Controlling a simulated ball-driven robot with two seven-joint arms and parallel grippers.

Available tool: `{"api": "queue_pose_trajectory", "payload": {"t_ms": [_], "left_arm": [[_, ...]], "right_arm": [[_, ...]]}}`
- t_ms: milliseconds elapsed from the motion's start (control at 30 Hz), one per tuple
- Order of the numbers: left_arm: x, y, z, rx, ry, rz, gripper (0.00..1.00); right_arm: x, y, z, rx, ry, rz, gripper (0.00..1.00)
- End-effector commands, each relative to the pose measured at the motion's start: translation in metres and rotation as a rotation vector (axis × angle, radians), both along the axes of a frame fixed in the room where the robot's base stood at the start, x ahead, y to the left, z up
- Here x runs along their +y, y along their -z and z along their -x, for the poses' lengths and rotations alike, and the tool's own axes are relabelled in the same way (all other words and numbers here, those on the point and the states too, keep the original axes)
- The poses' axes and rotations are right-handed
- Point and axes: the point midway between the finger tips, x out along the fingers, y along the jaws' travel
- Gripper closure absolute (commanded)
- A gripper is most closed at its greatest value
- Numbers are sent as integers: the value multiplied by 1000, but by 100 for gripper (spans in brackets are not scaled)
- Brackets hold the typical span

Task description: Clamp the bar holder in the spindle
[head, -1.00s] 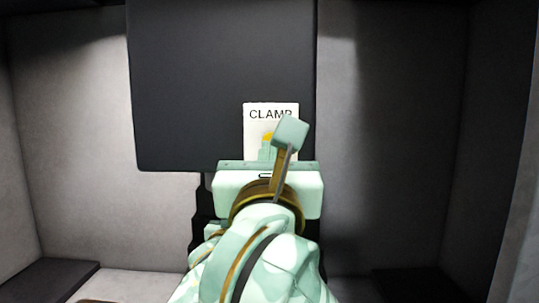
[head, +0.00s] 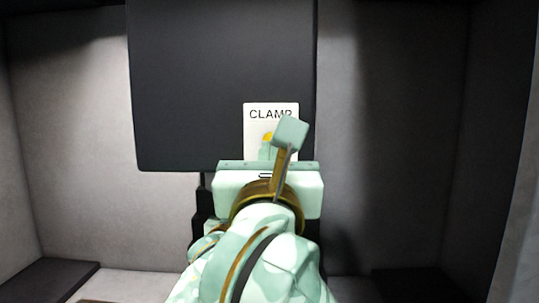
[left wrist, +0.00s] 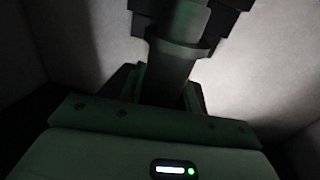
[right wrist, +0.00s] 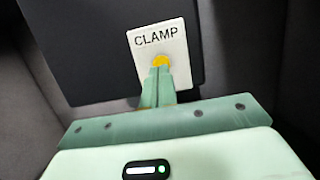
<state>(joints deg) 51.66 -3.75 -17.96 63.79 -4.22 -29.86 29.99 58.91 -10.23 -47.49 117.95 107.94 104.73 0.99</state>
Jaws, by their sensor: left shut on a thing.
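The dark spindle head (head: 220,85) hangs in the middle of the head view. Its white CLAMP plate (head: 270,115) carries a yellow button (right wrist: 161,61). My right gripper (right wrist: 158,72) has its fingers together, with the tips at the button's lower edge; I cannot tell whether they press it. My left gripper (left wrist: 165,88) is shut on the dark bar holder (left wrist: 174,72), whose round collar shows above the fingers. The holder stands upright below the stepped underside of the spindle (left wrist: 190,18). Its seating there is too dark to tell. My right arm hides most of the left gripper in the head view.
Pale grey walls (head: 80,150) enclose the space on both sides. Dark ledges lie low at the left (head: 45,282) and right (head: 415,285). There is free room on either side of the spindle head.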

Motion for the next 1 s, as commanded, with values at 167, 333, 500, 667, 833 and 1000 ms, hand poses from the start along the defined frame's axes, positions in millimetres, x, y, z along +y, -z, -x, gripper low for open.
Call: {"api": "queue_pose_trajectory", "payload": {"t_ms": [167, 333, 500, 667, 833, 1000], "left_arm": [[0, -5, 0, -5, 1, 2, 100], [0, -6, 0, -6, 1, 2, 100], [0, -6, 0, -7, 1, 2, 100], [0, -7, 0, -7, 1, 2, 100], [0, -7, 0, -8, 1, 2, 100], [0, -7, 0, -9, 1, 2, 100]], "right_arm": [[0, 0, 0, 0, 0, 0, 100], [0, 0, 0, 0, 0, 0, 100], [0, 0, -2, 0, 1, 1, 100], [0, -1, -8, 1, 1, 1, 100], [0, -1, -18, 0, 1, 1, 100], [0, -1, -25, 0, 1, 1, 100]]}}
